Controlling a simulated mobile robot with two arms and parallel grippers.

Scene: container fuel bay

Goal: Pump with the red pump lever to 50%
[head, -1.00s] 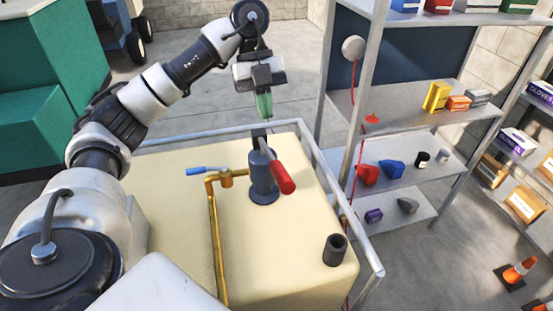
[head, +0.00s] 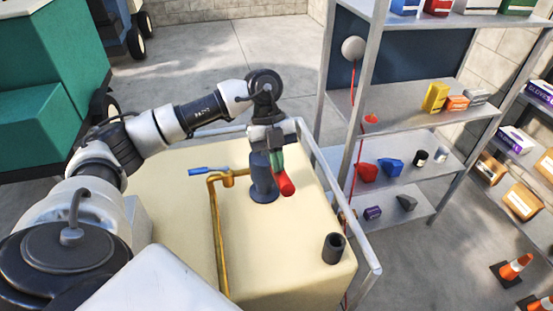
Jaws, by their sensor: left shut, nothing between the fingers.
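The red pump lever (head: 286,184) sticks out toward the front right from the dark grey pump body (head: 263,183), which stands on top of the cream tank (head: 295,240). My left gripper (head: 277,166), with green fingertips, is shut with nothing held. It points down at the lever and hides the lever's upper part and the pump's top. It looks close to or against the lever; I cannot tell whether it touches. My right gripper is not in view.
A yellow pipe with a blue-handled valve (head: 205,171) stands left of the pump. A dark open cylinder (head: 334,249) stands at the tank's front right. A metal rail (head: 338,208) borders the tank. Shelves (head: 410,160) with boxes stand on the right.

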